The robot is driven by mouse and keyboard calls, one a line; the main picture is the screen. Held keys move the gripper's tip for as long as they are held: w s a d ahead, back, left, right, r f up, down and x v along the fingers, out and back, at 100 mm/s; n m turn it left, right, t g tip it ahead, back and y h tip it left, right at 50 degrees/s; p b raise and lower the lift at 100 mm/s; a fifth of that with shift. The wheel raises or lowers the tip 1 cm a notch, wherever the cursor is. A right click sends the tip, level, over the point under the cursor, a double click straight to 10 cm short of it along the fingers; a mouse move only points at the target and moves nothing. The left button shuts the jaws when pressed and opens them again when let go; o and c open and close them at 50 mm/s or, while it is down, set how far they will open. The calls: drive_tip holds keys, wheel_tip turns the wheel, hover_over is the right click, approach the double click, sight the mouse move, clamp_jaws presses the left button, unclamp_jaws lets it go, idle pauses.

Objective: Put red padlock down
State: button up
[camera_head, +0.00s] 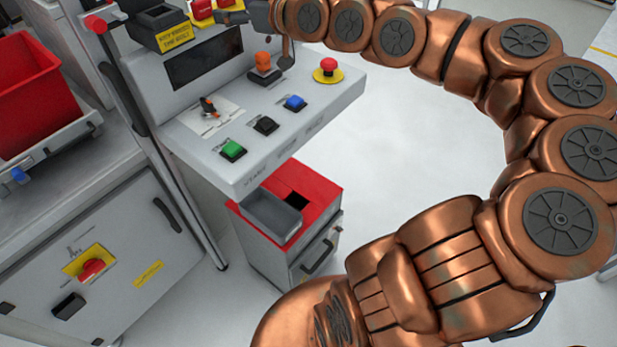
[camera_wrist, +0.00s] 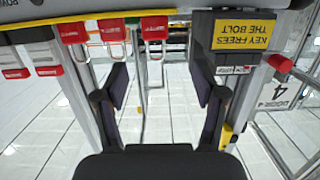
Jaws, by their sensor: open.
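Several red padlocks hang in a row on a yellow-edged board at the top of the wrist view, which is turned upside down. One red padlock (camera_wrist: 154,28) with a metal shackle lies ahead of the gap between my fingers. Other red padlocks (camera_wrist: 112,30) are beside it to the left. My gripper (camera_wrist: 160,88) is open, its two dark fingers wide apart with nothing held between them. In the head view, my gripper (camera_head: 233,17) is at the top, close to a red padlock (camera_head: 201,9) on the yellow board.
A grey box labelled "KEY FREES THE BOLT" (camera_wrist: 243,55) stands close by my finger. Below my gripper is a console with an orange-topped switch (camera_head: 263,62), a red stop button (camera_head: 328,69) and coloured buttons. A red bin (camera_head: 25,95) is left.

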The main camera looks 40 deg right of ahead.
drive_tip(key=s+a+f+g, duration=0.3)
drive_tip(key=s+f, duration=0.1)
drive_tip(key=s+a+f+g, duration=0.3)
drive_tip(key=s+a+f, duration=0.1)
drive_tip(key=s+f, duration=0.1)
drive_tip(key=s+a+f+n+g+h, duration=0.1)
drive_tip(key=s+a+f+g, duration=0.1)
drive_tip(key=s+a+f, duration=0.1)
drive_tip(key=shift+s+a+f+g, duration=0.2)
drive_tip(key=shift+s+f, duration=0.25)
drive_tip(key=shift+s, duration=0.1)
drive_tip(key=shift+s+a+f+g, duration=0.2)
drive_tip(key=shift+s+f, duration=0.25)
drive_tip(key=shift+s, duration=0.05)
drive_tip(key=s+f+m+g+h, duration=0.1)
drive_tip(key=s+f+m+g, duration=0.1)
drive_tip(key=s, duration=1)
drive_tip(key=s+f+m+g+h, duration=0.2)
drive_tip(key=s+f+g, duration=0.3)
drive_tip(key=s, duration=0.7)
drive_tip(key=shift+s+d+g, duration=0.35)
drive_tip(key=shift+d+g, duration=0.1)
drive_tip(key=shift+g, duration=0.25)
drive_tip(key=shift+f, duration=0.1)
